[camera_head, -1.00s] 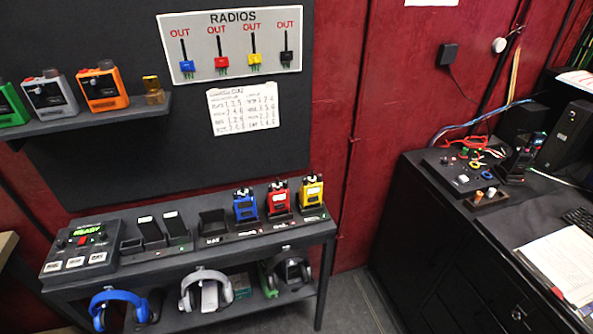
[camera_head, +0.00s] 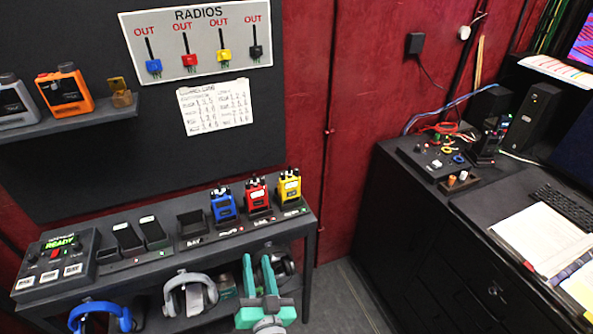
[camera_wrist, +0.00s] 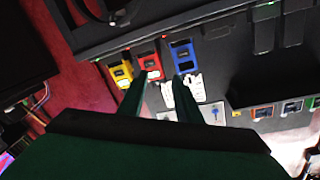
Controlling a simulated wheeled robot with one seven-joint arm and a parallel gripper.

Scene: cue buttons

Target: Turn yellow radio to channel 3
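The yellow radio (camera_head: 289,188) stands upright at the right end of the row on the black shelf unit's top (camera_head: 130,268). It also shows in the wrist view (camera_wrist: 121,74), at the left of the row. The red radio (camera_head: 257,194) and blue radio (camera_head: 223,206) stand beside it. My gripper (camera_head: 257,262) is green, open and empty, in front of the shelf and below the radios in the head view. In the wrist view its fingers (camera_wrist: 163,78) are apart, tips near the red and blue radios. The yellow radio's channel setting is too small to read.
Headphones (camera_head: 190,293) hang below. A black desk (camera_head: 420,230) stands right, with floor between.

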